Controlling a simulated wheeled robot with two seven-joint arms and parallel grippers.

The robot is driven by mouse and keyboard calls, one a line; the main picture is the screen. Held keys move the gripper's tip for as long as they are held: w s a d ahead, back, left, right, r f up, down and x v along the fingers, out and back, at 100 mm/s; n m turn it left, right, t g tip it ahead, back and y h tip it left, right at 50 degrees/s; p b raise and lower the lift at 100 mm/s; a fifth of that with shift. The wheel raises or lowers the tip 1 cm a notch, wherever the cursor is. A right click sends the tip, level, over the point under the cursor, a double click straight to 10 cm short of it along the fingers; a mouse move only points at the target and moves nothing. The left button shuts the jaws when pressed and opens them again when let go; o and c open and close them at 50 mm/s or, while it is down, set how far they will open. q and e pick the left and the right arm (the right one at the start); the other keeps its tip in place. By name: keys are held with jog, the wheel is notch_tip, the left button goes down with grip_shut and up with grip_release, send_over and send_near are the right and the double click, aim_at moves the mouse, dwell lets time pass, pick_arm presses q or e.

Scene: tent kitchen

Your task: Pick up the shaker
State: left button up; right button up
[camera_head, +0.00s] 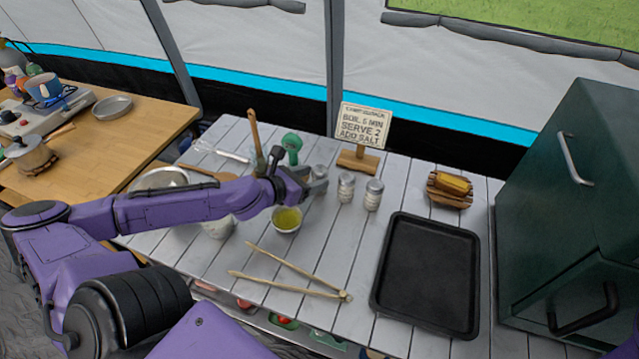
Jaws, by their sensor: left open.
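Two small shakers with silvery tops, a left one (346,188) and a right one (373,195), stand upright side by side on the white slatted table (230,270). A third silvery-topped item (319,171) shows just behind my left gripper (318,181) and is partly hidden by it. My left gripper is open, to the left of the two shakers and apart from them. I cannot tell whether the third item lies between its fingers. My right gripper is not in view.
A bowl of yellow liquid (287,219) stands below my left wrist. Wooden tongs (290,270) and a black tray (428,272) lie in front. A sign (363,128) stands behind the shakers. A green cabinet (570,200) is at the right.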

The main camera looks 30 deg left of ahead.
aim_at(313, 178)
pick_arm(q)
jog(key=b+x, duration=0.2)
jog(key=x, duration=0.1)
jog(key=shift+s+f, duration=0.15)
jog(key=shift+f, duration=0.15)
jog(key=shift+w, duration=0.35)
jog(key=shift+r, duration=0.2)
jog(key=shift+s, duration=0.1)
jog(key=shift+c, duration=0.5)
jog(key=c, duration=0.7)
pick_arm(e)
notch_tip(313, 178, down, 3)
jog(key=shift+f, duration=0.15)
pick_arm(q)
jog(key=shift+o, duration=0.2)
